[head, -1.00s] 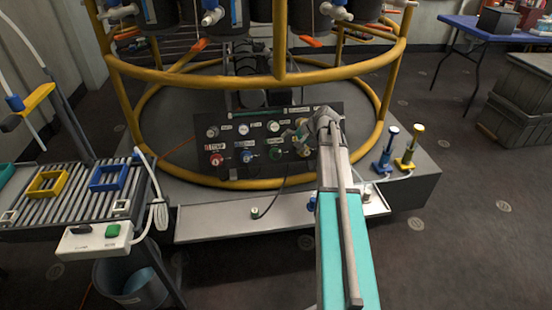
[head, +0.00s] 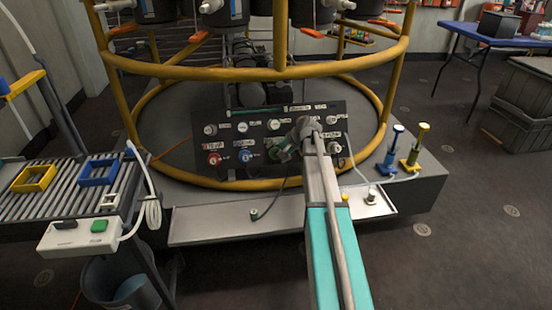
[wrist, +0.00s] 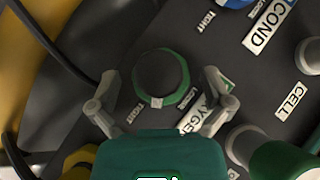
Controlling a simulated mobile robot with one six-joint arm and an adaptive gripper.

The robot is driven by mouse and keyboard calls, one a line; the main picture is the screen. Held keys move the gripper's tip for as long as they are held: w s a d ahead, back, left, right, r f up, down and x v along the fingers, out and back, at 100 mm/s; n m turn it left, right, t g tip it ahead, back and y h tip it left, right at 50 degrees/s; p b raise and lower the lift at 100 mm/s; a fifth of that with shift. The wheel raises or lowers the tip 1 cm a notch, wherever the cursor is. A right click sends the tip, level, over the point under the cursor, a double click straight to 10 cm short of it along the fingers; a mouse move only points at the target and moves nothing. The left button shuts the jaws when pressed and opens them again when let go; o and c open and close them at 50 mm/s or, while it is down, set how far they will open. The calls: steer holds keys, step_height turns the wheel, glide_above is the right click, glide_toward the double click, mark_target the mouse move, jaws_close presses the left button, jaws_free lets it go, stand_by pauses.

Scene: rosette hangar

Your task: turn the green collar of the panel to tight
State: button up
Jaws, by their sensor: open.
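The dark panel (head: 237,117) stands inside the yellow ring frame with several coloured collars on it. The green collar (head: 272,154) is low in its middle, partly hidden behind my gripper (head: 285,149). In the wrist view the green collar (wrist: 188,96) rings a dark round centre and carries a white mark at its lower edge. That mark lies between a TIGHT label (wrist: 138,113) at left and a small label (wrist: 192,102) at right, probably LOOSE. My gripper (wrist: 161,80) is open, with one finger on each side of the collar, apparently apart from it.
A red collar (head: 214,159) and a blue collar (head: 245,155) sit left of the green one. Another round fitting (wrist: 310,55) is close on the right in the wrist view. A dark hose (wrist: 50,45) runs at upper left. A grey ledge (head: 215,225) lies below the panel.

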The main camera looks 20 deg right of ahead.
steer(key=shift+w+a+f, duration=0.1)
steer(key=shift+w+f, duration=0.05)
steer(key=shift+f, duration=0.05)
